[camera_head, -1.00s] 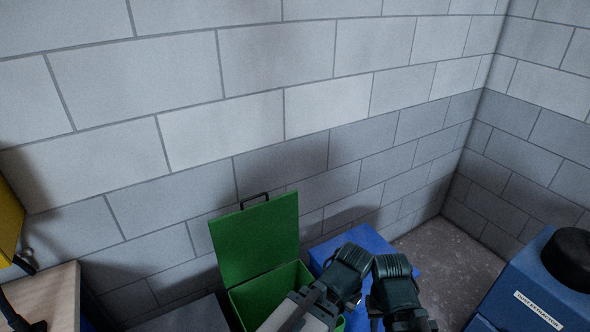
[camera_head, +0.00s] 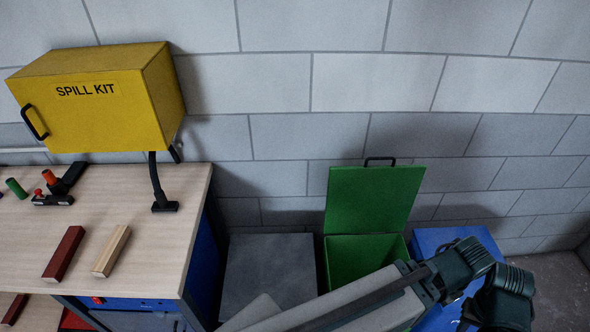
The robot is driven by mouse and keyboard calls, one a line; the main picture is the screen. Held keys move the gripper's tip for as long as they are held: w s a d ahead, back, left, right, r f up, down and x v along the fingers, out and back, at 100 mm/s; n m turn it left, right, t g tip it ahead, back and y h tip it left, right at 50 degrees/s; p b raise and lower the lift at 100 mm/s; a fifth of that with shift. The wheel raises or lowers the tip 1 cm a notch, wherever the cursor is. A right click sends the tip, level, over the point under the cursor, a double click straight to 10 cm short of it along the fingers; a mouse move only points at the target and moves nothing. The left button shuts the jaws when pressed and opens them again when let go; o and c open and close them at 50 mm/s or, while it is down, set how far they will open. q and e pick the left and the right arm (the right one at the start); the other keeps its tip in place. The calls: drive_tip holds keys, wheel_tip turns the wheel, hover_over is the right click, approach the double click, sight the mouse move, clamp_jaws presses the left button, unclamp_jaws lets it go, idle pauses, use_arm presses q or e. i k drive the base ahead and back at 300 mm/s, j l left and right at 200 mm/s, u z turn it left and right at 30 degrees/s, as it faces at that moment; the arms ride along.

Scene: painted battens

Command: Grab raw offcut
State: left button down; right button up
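A bare, pale wood offcut (camera_head: 111,251) lies on the light wooden bench top (camera_head: 150,200) at the left, near the bench's right edge. A dark red painted batten (camera_head: 64,254) lies just left of it, apart and roughly parallel. No gripper touches either piece. Part of one of my arms crosses the lower right of the view, well away from the offcut. Neither of my grippers' fingers can be seen.
A yellow spill kit box (camera_head: 95,105) hangs above the bench's back.

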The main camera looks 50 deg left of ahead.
sight(102, 267)
drive_tip(key=k+u, duration=0.15)
drive_tip(key=u, duration=3)
drive_tip(key=i+u, duration=0.35)
